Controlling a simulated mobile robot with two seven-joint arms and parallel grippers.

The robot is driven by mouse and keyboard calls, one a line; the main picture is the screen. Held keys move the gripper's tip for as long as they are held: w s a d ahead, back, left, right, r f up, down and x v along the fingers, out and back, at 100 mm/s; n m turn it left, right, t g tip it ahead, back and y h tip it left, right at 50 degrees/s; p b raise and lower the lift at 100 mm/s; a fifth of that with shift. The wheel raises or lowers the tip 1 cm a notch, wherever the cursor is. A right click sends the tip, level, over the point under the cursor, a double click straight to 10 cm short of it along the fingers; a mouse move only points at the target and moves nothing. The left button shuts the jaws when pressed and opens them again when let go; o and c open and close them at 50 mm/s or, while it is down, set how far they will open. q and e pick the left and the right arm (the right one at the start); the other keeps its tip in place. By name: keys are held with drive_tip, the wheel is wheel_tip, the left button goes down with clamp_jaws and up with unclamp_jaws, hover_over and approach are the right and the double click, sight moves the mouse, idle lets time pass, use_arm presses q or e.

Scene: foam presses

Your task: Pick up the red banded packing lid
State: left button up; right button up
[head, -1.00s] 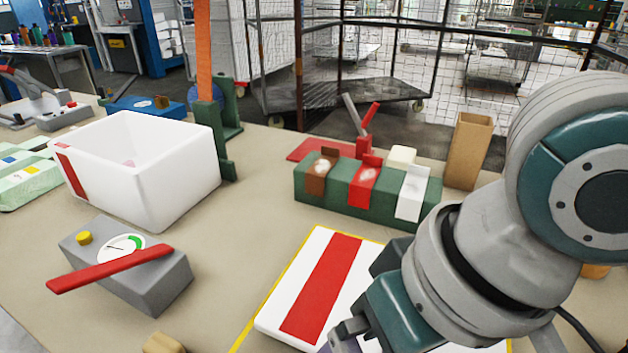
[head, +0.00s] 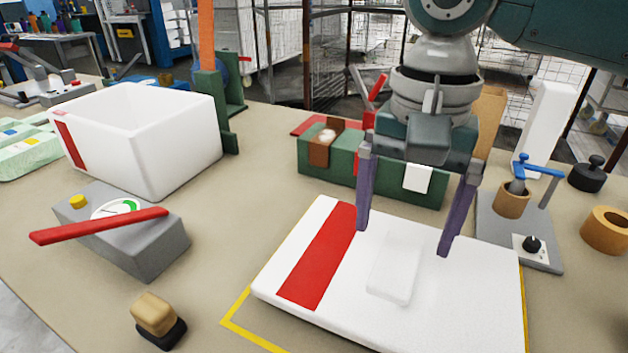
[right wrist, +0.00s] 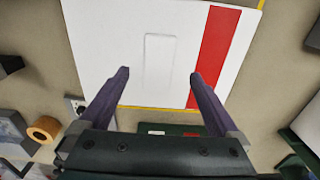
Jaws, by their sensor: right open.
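The packing lid (head: 460,261) is a flat white slab with a red band (head: 321,262) across its left part. It lies on the table inside a yellow outline, with a raised white block (head: 395,271) near its middle. My right gripper (head: 403,240) is open above the lid, its two purple fingers pointing down, one on each side of the block's far end. In the right wrist view the lid (right wrist: 115,60) also shows, with the block (right wrist: 158,62) ahead between the open fingers (right wrist: 158,75). Nothing is between the fingers. My left gripper is not in view.
A white box (head: 185,148) with a red stripe and a grey gauge block (head: 150,247) with a red bar stand at left. A green block (head: 330,168) stands behind the lid. A grey fixture (head: 520,235) with a blue handle stands at right.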

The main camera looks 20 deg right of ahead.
sight(396, 266)
wheel_tip(396, 266, down, 6)
drive_tip(key=shift+s+r+b, duration=0.15)
drive_tip(key=shift+b, duration=0.25)
drive_tip(key=c, duration=1.4)
drive_tip(key=shift+r, duration=0.1)
drive_tip(key=shift+c, duration=0.2)
drive_tip(key=shift+r, duration=0.1)
